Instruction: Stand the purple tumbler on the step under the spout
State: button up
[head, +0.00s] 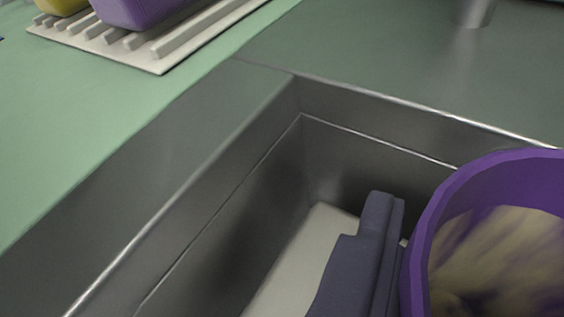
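A deep purple tumbler (425,235) is large and close at the right edge, its open mouth tilted toward me. A tan, streaked patch shows inside it; I cannot tell what it is. One dark grey-blue finger of my gripper (365,260) lies against the tumbler's left wall. The other finger is hidden or out of the picture. My gripper appears closed on the tumbler, over the metal basin. The spout and the step cannot be made out here.
The steel basin (225,215) has raised rims and a pale floor. On the green counter (90,140) at upper left, a white ribbed rack (155,63) holds a lighter purple object (135,10) and a yellow one (62,5). A grey metal cylinder (475,12) stands at top right.

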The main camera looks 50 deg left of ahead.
jog(key=a, duration=0.1)
jog(key=a+b, duration=0.1)
jog(key=a, duration=0.2)
jog(key=shift+w+a+f, duration=0.15)
jog(key=shift+f, duration=0.25)
jog(key=shift+f+b, duration=0.1)
jog(key=shift+b, duration=0.3)
jog(key=o, duration=1.1)
